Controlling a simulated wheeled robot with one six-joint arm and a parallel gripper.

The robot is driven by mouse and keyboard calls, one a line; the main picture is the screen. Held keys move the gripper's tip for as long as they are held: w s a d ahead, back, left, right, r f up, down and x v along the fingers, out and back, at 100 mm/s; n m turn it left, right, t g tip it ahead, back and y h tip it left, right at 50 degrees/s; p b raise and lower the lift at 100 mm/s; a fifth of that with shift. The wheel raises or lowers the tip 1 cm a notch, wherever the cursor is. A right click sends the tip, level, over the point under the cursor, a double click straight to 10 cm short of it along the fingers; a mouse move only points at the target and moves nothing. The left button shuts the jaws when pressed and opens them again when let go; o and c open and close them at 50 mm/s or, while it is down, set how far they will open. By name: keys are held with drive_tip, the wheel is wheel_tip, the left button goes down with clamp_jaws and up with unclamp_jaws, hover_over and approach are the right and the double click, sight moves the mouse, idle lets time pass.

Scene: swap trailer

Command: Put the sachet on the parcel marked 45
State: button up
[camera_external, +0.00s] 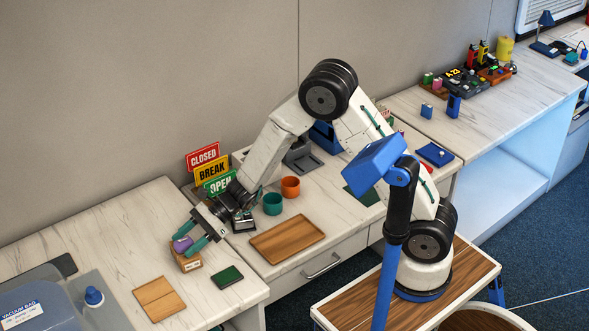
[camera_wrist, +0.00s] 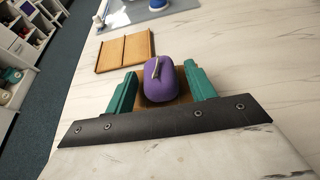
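A purple rounded item (camera_external: 182,244), which may be the sachet, sits in or on a small brown box (camera_external: 189,264) with a white label at the front of the left counter. The label is too small to read, so I cannot tell whether the box is the parcel marked 45. In the wrist view the purple item (camera_wrist: 160,84) has a small grey piece on top. My gripper (camera_external: 192,236) is open, with its green fingers on either side of the purple item. Narrow gaps show between the fingers and the item. The box is mostly hidden beneath it in the wrist view.
A flat brown two-panel piece (camera_external: 160,298) and a dark green block (camera_external: 227,277) lie near the box. A wooden tray (camera_external: 287,239), teal cup (camera_external: 272,204), orange cup (camera_external: 290,187) and stacked signs (camera_external: 212,170) are on the middle counter. A blue-lidded container (camera_external: 93,297) stands at left.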

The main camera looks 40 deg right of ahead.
drive_tip(key=shift+r, duration=0.15)
drive_tip(key=shift+d+r, duration=0.2)
drive_tip(key=shift+d, duration=0.15)
drive_tip(key=v, duration=1.1)
drive_tip(key=shift+d, duration=0.15)
